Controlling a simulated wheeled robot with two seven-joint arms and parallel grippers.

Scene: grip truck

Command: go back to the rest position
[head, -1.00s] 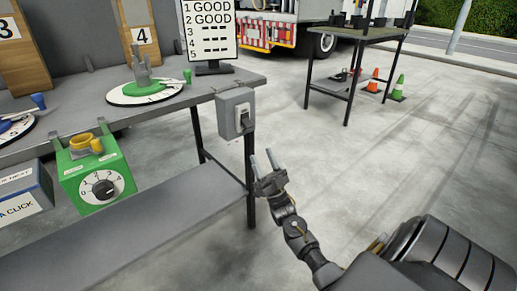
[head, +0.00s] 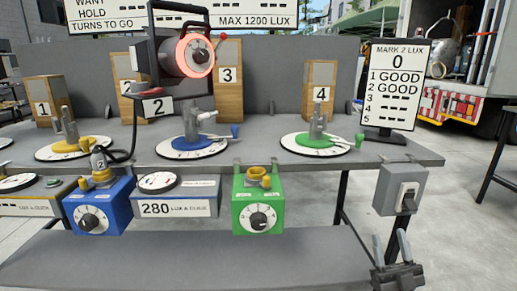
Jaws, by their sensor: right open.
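My right gripper (head: 392,252) shows at the lower right in the head view. Its two fingers point up and stand apart with nothing between them. It is in front of the bench and below the grey switch box (head: 398,190) on the bench's right end, apart from it as far as I can tell. The rest of my right arm is out of the frame below. My left gripper is not in the frame.
The grey bench (head: 250,140) spans the view. On it are a black lamp (head: 170,55) with a glowing red ring, dial stands and a scoreboard (head: 393,85). Blue (head: 98,208) and green (head: 258,205) knob boxes hang at its front. Open floor lies to the right.

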